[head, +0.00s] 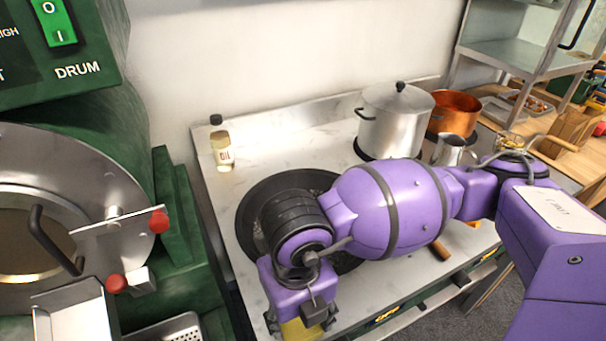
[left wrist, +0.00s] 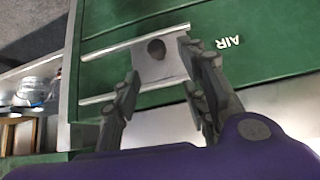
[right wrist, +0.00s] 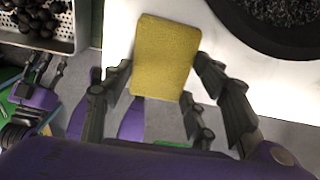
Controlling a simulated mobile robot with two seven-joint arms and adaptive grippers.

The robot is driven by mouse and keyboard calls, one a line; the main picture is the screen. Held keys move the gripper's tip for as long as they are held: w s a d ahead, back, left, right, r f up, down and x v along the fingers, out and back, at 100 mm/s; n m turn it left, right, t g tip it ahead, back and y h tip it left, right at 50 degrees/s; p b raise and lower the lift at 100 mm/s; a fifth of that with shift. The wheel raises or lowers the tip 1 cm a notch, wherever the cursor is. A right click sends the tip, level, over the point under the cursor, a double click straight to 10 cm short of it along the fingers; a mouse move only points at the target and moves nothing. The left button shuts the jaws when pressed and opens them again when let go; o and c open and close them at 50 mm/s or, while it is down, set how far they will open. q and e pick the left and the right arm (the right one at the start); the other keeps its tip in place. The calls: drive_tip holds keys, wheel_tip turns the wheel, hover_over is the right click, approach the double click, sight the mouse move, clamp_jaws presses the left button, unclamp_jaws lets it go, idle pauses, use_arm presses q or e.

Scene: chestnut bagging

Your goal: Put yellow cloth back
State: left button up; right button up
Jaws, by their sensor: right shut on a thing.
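The yellow cloth (right wrist: 165,60) is a flat rounded rectangle between the fingers of my right gripper (right wrist: 163,88) in the right wrist view. The gripper is shut on it, over the edge of the white counter (right wrist: 118,35). In the head view my right gripper (head: 312,318) points down at the counter's front edge, and a bit of the yellow cloth (head: 298,331) shows under it. My left gripper (left wrist: 160,72) has its fingers apart with nothing visible held, before a green machine panel with a grey metal slide (left wrist: 152,62). It is outside the head view.
A dark wok (head: 262,190) sits behind my right arm. An oil bottle (head: 220,145), a lidded steel pot (head: 394,125) and a copper pot (head: 455,112) stand farther back. The green drum machine (head: 85,120) is at left. A perforated tray (right wrist: 40,42) holds dark pieces.

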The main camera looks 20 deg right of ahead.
sight(298, 323)
drive_tip(key=shift+s+a, duration=0.1)
drive_tip(key=shift+s, duration=0.15)
drive_tip(key=o, duration=1.1)
drive_tip(key=shift+w, duration=0.1)
use_arm(q)
drive_tip(key=shift+s+a+f, duration=0.15)
drive_tip(key=shift+s, duration=0.3)
drive_tip(key=shift+s+a+f, duration=0.1)
drive_tip(key=shift+s+a, duration=0.05)
drive_tip(key=shift+s, duration=0.3)
use_arm(e)
drive_tip(key=shift+r, duration=0.5)
use_arm(q)
drive_tip(key=shift+w+r+p, duration=0.25)
drive_tip(key=shift+r+p, duration=0.2)
drive_tip(key=shift+r, duration=0.1)
use_arm(e)
wheel_tip(298, 323, up, 11)
